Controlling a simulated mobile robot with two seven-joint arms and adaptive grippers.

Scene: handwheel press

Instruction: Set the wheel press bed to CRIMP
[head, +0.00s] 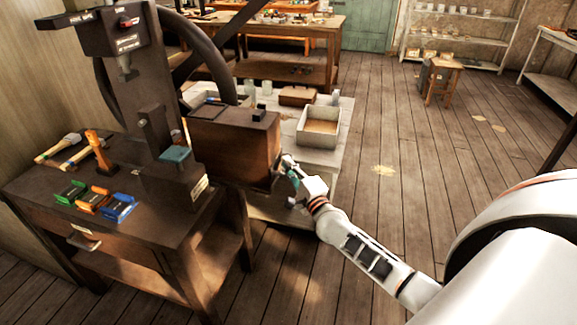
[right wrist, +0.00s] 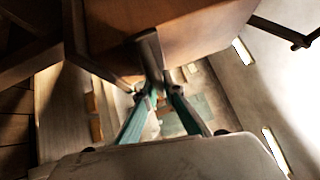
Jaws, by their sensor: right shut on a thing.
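The wheel press (head: 128,80) stands on a dark wooden bench at the left. Its upper head has a small plate and a downward ram (head: 126,72). A teal block (head: 175,154) sits low in front of the column, above a base with a pale label (head: 199,187) too small to read. A dark curved wheel rim (head: 208,58) shows behind the column. My right gripper (head: 286,168) is at the lower right corner of a brown wooden box (head: 235,145). In the right wrist view its teal fingers close on a dark grey handle (right wrist: 150,52) beside the box. My left gripper is out of view.
Green (head: 70,192), orange (head: 92,201) and blue (head: 118,208) pieces and some hammers (head: 58,148) lie on the bench (head: 40,190). A grey table (head: 345,108) with an open tray (head: 318,138) stands behind my gripper.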

